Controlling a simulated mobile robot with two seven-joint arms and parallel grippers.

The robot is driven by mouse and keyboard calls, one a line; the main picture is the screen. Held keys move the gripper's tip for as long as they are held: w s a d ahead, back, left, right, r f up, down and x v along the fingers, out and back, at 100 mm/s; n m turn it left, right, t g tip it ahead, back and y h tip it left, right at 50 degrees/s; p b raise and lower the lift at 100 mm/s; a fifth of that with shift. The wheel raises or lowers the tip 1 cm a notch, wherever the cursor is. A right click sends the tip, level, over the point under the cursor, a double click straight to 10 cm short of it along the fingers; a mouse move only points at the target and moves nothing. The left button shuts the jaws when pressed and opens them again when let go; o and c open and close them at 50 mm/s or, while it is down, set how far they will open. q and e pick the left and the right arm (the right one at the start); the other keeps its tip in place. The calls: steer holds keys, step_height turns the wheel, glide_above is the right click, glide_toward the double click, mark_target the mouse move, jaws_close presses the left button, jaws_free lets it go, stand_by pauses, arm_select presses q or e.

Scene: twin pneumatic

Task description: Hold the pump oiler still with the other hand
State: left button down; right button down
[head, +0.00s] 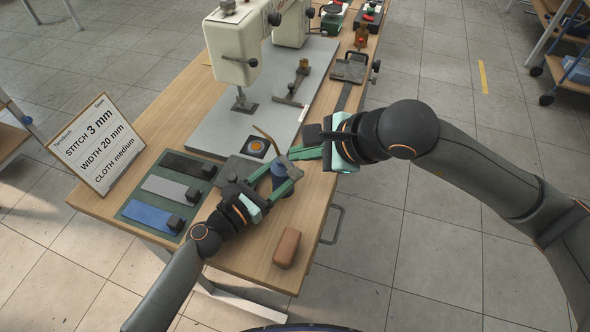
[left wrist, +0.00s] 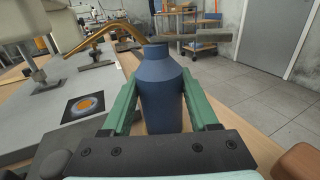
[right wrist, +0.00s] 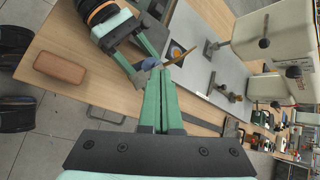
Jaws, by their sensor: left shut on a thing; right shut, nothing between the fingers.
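The pump oiler (head: 279,177) is a blue bottle with a bent brass spout. It stands upright near the table's right edge, beside the grey sewing plate. My left gripper (head: 277,178) is shut on its body. In the left wrist view the oiler (left wrist: 162,92) sits between the two green fingers, with its spout pointing left. My right gripper (head: 297,155) is shut and empty, its fingertips close to the oiler's top from the right. In the right wrist view its fingers (right wrist: 162,76) are together, and the oiler (right wrist: 150,64) is mostly hidden behind them and the left gripper.
A brown block (head: 287,248) lies near the table's front edge. A green tray (head: 150,208) with cloth strips and a sign (head: 97,140) stand at left. A white sewing machine (head: 236,45) stands behind. A dark square with an orange disc (head: 256,147) lies on the plate.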

steer(key=shift+r, duration=1.45)
arm_select(q)
steer(key=shift+c, duration=0.4)
jaws_free()
